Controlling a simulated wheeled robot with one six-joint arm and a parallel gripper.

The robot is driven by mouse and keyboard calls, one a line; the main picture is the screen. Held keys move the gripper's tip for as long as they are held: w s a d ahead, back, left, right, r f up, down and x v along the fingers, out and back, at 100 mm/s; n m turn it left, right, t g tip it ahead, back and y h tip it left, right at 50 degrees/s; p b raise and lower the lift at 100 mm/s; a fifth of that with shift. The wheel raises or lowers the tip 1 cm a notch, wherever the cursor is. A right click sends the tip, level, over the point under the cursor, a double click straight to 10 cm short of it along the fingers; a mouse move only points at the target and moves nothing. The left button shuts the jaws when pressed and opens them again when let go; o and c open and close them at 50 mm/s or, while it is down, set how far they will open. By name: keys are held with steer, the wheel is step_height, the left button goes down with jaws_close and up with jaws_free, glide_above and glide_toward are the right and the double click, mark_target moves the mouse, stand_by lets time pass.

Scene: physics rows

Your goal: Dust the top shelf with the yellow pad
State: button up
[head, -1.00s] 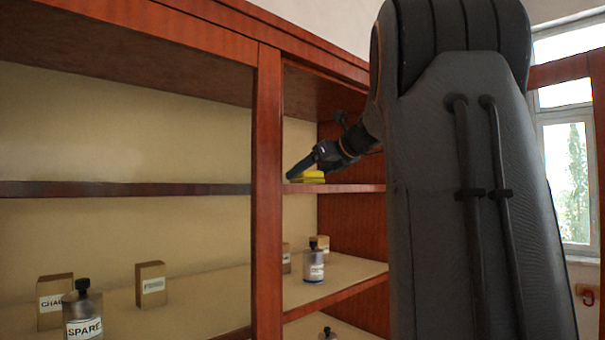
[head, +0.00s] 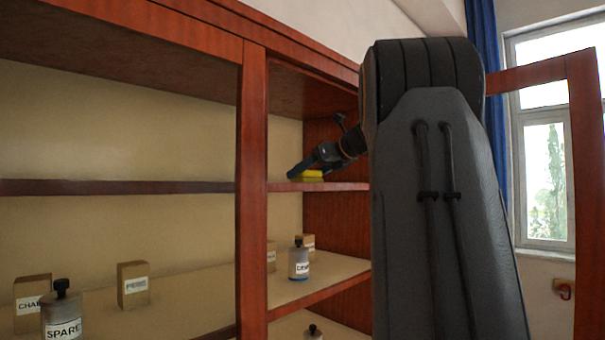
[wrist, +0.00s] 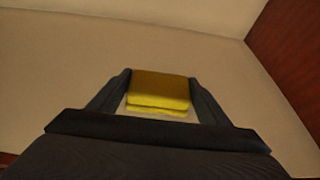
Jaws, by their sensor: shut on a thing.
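The yellow pad (head: 312,174) is held between the fingers of my gripper (head: 306,170) at the top shelf (head: 340,186), in the right-hand bay of the wooden cabinet. In the wrist view the pad (wrist: 158,92) sits between the two dark fingertips, with a second yellow band below its front edge. The pad is at the shelf surface; I cannot tell if it presses on it. The left part of the same shelf level (head: 120,187) looks bare.
A wooden upright (head: 252,190) divides the bays, left of my gripper. The cabinet's side wall (head: 335,225) is to the right. A lower shelf holds a labelled bottle (head: 299,260), a SPARE bottle (head: 62,315) and small boxes (head: 133,284). An open door (head: 586,190) stands at right.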

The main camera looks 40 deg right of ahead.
steer(key=shift+w+d, duration=0.25)
steer(key=shift+d, duration=1.45)
steer(key=shift+w+d, duration=0.2)
steer(key=shift+d, duration=1.5)
steer(key=shift+w+d, duration=0.25)
steer(key=shift+d, duration=1.45)
steer(key=shift+a, duration=0.1)
steer(key=shift+s+a+b, duration=0.15)
steer(key=shift+a+b, duration=0.3)
steer(key=shift+a, duration=0.7)
steer(key=shift+s+a+b, duration=0.15)
steer(key=shift+a+b, duration=0.3)
steer(key=shift+a, duration=0.65)
steer(key=shift+s+a+f+b, duration=0.1)
steer(key=shift+s+a+b, duration=0.15)
steer(key=shift+a, duration=1)
steer(key=shift+s+a+b, duration=0.1)
steer(key=shift+a+b, duration=0.15)
steer(key=shift+a, duration=0.95)
steer(key=shift+s+a+f+b, duration=0.1)
steer(key=shift+s+a+b, duration=0.15)
steer(key=shift+a, duration=1)
steer(key=shift+a, duration=0.1)
